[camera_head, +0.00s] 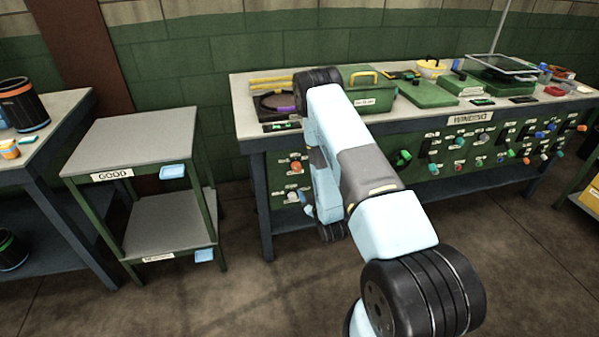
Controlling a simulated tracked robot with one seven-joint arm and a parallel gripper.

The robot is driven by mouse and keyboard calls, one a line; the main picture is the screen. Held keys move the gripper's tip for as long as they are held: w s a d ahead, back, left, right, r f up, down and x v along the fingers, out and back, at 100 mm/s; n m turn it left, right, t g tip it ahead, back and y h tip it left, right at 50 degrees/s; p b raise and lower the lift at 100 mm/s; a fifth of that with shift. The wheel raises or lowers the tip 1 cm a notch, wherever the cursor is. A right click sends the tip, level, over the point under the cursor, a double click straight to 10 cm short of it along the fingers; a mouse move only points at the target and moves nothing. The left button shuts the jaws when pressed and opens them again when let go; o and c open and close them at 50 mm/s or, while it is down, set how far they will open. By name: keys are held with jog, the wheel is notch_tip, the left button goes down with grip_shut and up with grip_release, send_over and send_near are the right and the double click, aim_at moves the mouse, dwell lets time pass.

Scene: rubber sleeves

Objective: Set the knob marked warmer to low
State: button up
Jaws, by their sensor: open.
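The green front panel (443,165) of the long bench carries several coloured knobs with small white labels. The labels are too small to read, so I cannot tell which knob is marked warmer or how it is set. More knobs, such as a red one (581,127), sit toward the right end. My arm reaches up and bends down in front of the panel's left part, hiding some of it. I cannot make out my gripper, and its place against the knobs is hidden.
A two-tier stand (140,137) marked GOOD is left. Floor (245,300) before the bench is clear.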

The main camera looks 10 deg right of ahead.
aim_at(297, 170)
jog(key=w, duration=0.8)
jog(key=w+a, duration=0.1)
jog(key=w, duration=0.2)
jog(key=shift+w, duration=0.4)
jog(key=shift+c, duration=0.3)
jog(key=shift+a, duration=0.1)
jog(key=c, duration=0.9)
jog(key=shift+d, duration=0.3)
jog(key=shift+c, duration=0.5)
jog(key=shift+a, duration=0.2)
jog(key=shift+m, duration=0.4)
jog(key=m, duration=0.3)
jog(key=shift+f+m, duration=0.1)
jog(key=shift+m, duration=0.3)
jog(key=m, duration=0.5)
jog(key=shift+a+t, duration=0.1)
jog(key=shift+t, duration=0.3)
jog(key=shift+m, duration=0.4)
